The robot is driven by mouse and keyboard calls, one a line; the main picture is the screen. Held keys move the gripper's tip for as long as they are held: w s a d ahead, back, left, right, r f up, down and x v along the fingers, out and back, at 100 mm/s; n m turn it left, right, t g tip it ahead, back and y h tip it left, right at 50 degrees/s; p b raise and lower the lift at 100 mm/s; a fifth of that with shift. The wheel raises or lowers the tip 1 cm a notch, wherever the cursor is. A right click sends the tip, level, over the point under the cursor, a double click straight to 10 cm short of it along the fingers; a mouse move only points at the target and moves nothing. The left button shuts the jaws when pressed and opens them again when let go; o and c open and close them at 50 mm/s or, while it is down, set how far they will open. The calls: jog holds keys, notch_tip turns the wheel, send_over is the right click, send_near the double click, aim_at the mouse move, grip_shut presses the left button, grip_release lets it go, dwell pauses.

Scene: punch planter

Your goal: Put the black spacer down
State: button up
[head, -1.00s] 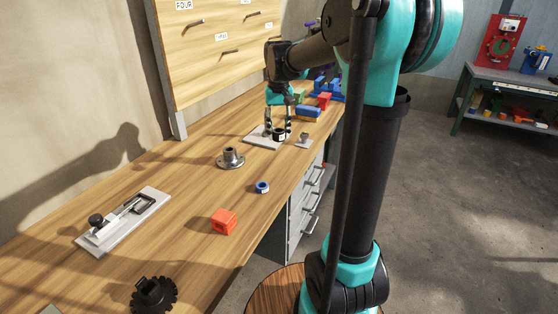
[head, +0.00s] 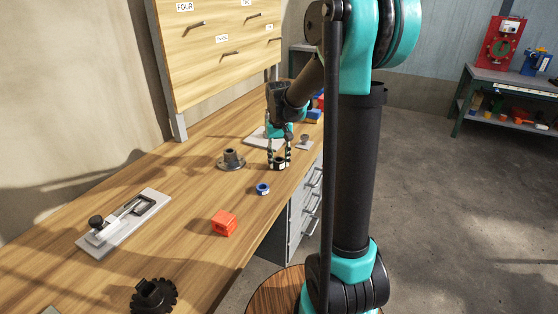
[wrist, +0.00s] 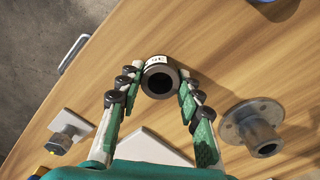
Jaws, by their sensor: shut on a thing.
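The black spacer (wrist: 160,77) is a short dark ring with a white label on its side. It sits between the fingertips of my gripper (wrist: 155,85) in the wrist view. In the head view the spacer (head: 279,163) is at the fingertips of my gripper (head: 279,158), which points down over the workbench (head: 205,200). My gripper is shut on the spacer. The spacer is low over the bench, close to its surface; I cannot tell whether it touches.
A grey flanged hub (head: 231,160) stands left of my gripper. A blue ring (head: 263,188) and a red block (head: 224,222) lie nearer. A pale plate (head: 258,139) and a small metal knob piece (head: 304,142) are behind. Bare wood surrounds the spacer. The bench edge is to the right.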

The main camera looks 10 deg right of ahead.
jog(key=shift+f, duration=0.1)
jog(key=o, duration=1.3)
notch_tip(320, 180, up, 12)
jog(key=shift+r, duration=0.15)
